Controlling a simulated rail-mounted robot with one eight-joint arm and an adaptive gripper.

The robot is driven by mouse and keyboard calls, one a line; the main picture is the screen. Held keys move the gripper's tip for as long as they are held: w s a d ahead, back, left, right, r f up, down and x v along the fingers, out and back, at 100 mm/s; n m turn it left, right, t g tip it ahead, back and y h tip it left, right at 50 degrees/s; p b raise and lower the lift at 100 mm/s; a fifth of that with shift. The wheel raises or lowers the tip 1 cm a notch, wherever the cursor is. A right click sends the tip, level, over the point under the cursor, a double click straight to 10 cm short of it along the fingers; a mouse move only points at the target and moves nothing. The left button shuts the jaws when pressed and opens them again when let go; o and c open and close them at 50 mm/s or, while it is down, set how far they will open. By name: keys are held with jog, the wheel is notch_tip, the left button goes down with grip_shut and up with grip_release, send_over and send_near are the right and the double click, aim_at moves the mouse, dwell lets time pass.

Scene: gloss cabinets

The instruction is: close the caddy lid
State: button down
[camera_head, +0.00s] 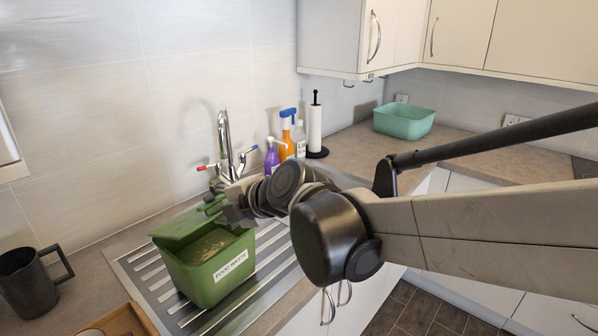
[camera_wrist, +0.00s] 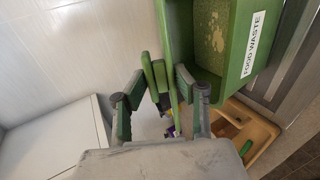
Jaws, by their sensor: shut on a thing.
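The green caddy (camera_head: 222,266) with a white FOOD WASTE label stands on the ribbed metal drainer, its top open and pale crumbly contents showing inside. It also shows at the upper right of the wrist view (camera_wrist: 237,62). Its green lid (camera_head: 180,228) is raised and tilted at the caddy's back left side. My gripper (camera_head: 214,207) is at the lid's upper edge, above the caddy. In the wrist view, my gripper (camera_wrist: 160,88) has its fingers on both sides of the green lid edge (camera_wrist: 172,80) and is shut on it. The exact contact is partly hidden.
A dark mug (camera_head: 30,282) and a wooden tray (camera_head: 122,322) sit left and in front of the caddy. The tap (camera_head: 224,140), purple bottle (camera_head: 271,158), orange spray bottle (camera_head: 287,135) and paper roll (camera_head: 315,127) stand behind. A teal tub (camera_head: 403,122) is farther right.

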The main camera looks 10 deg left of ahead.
jog(key=shift+s+d+f+b, duration=0.15)
jog(key=shift+d+f+b, duration=0.25)
jog(key=shift+f, duration=0.45)
jog(key=shift+s+d+f+b, duration=0.15)
jog(key=shift+f+b, duration=0.3)
jog(key=shift+f, duration=0.4)
jog(key=shift+s+d+f+b, duration=0.15)
jog(key=shift+d+f+b, duration=0.25)
jog(key=shift+f, duration=0.45)
jog(key=shift+a, duration=0.1)
jog(key=c, duration=1.5)
grip_release()
jog(key=shift+a, duration=0.1)
jog(key=shift+v, duration=6.05)
